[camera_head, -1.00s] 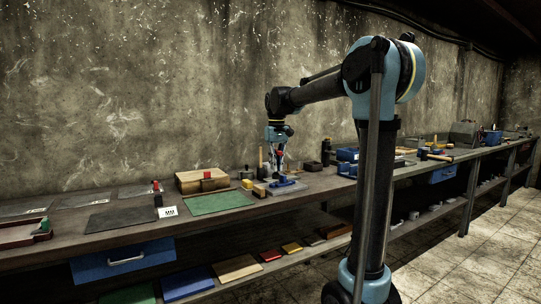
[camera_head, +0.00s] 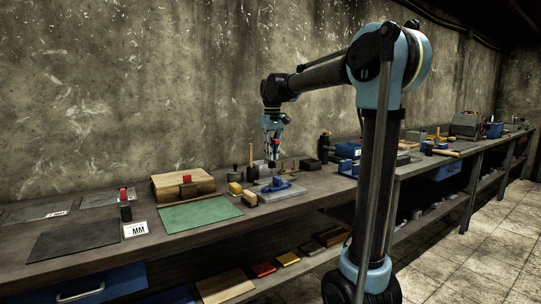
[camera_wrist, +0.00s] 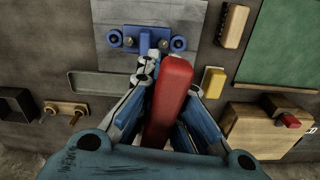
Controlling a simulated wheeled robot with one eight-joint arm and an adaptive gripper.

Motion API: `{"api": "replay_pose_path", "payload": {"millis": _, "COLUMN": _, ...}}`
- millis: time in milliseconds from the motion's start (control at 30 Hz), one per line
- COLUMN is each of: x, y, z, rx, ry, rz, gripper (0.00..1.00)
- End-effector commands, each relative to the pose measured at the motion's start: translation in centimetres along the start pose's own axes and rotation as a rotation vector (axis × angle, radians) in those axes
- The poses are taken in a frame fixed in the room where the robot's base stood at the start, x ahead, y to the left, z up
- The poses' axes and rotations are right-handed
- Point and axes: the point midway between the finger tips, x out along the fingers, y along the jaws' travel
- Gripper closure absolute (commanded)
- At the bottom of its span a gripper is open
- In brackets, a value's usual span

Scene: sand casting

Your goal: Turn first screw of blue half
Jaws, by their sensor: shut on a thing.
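The blue half (camera_head: 279,186) lies on a light grey plate (camera_head: 294,193) on the workbench. In the wrist view the blue half (camera_wrist: 146,33) is at the top, with a round lug at each end and two small brass-coloured screws, left (camera_wrist: 129,41) and right (camera_wrist: 162,43). My gripper (camera_wrist: 170,110) is shut on a red-handled tool (camera_wrist: 168,95), which looks like a screwdriver. In the head view my gripper (camera_head: 273,153) holds it above the bench, apart from the blue half. The tool's tip is hidden behind the handle and fingers.
A green mat (camera_head: 200,215), a wooden box (camera_head: 183,185) and a yellow block (camera_head: 235,187) lie left of the plate. A wooden block (camera_head: 250,198) is close beside it. Blue bins (camera_head: 348,152) stand to the right. The air above the plate is free.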

Motion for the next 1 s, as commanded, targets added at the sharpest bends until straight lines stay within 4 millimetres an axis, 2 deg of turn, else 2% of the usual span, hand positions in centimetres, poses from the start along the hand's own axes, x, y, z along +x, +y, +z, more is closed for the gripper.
{"api": "replay_pose_path", "payload": {"millis": 267, "x": 0.5, "y": -0.5, "z": -0.1, "rx": -0.015, "ry": -0.001, "rz": 0.002, "gripper": 1.00}}
{"api": "replay_pose_path", "payload": {"millis": 800, "x": 4.6, "y": -0.1, "z": -0.1, "rx": -0.009, "ry": -0.001, "rz": 0.002, "gripper": 1.00}}
{"api": "replay_pose_path", "payload": {"millis": 1000, "x": 5.5, "y": 0.0, "z": 0.0, "rx": -0.007, "ry": -0.001, "rz": 0.002, "gripper": 1.00}}
